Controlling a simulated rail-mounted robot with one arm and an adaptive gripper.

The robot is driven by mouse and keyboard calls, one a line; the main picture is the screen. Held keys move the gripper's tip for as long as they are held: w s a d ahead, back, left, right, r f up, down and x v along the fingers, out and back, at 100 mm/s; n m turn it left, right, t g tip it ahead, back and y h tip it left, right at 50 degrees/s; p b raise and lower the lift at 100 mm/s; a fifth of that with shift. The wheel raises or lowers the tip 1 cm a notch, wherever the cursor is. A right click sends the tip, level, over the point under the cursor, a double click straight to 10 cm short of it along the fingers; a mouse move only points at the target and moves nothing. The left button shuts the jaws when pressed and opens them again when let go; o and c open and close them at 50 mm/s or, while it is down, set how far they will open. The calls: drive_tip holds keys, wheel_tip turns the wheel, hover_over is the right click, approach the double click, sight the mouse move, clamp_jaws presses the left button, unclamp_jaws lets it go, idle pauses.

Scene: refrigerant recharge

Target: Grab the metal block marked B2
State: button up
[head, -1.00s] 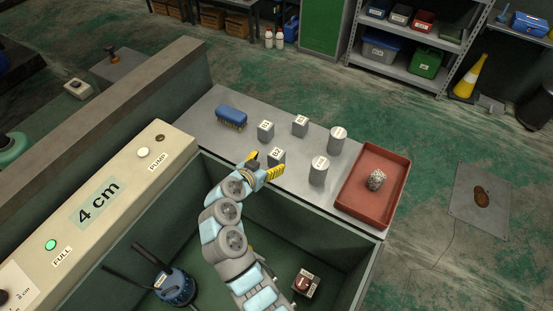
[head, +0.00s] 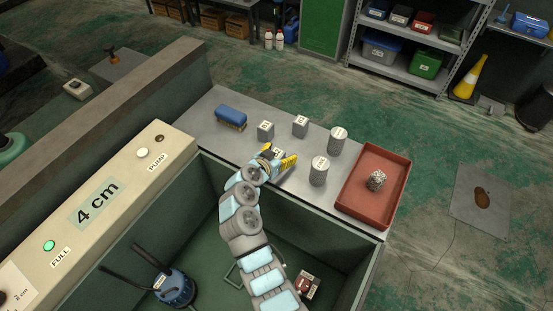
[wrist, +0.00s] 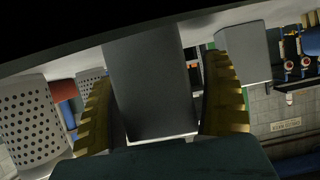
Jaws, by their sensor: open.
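The block (head: 279,153) that appears to be B2 stands on the grey bench top, mostly hidden by my gripper in the head view; its label is too small to read surely. My gripper (head: 277,156) is open, with its yellow fingers on either side of this block. In the wrist view a plain grey block face (wrist: 150,85) fills the space between the two ribbed yellow fingers (wrist: 158,105). No label shows there, and I cannot tell whether the fingers touch it.
Two similar blocks, (head: 266,130) and (head: 300,125), stand just behind. Two cylinders, (head: 337,140) and (head: 319,170), stand to the right. A red tray (head: 352,202) holds a speckled lump (head: 376,181). Below is an open green tank.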

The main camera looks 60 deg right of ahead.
drive_tip(key=c, duration=1.4)
drive_tip(key=shift+o, duration=0.2)
drive_tip(key=shift+r, duration=0.15)
wheel_tip(320, 180, up, 4)
drive_tip(key=shift+s+a+f+p, duration=0.1)
drive_tip(key=shift+f+p, duration=0.1)
drive_tip(key=shift+p, duration=0.15)
drive_tip(key=s+a+r+p, duration=0.2)
drive_tip(key=s+a+r, duration=0.5)
drive_tip(key=s+r, duration=0.2)
drive_tip(key=s, duration=0.2)
drive_tip(key=shift+s+a+r, duration=0.15)
drive_tip(key=shift+s, duration=0.15)
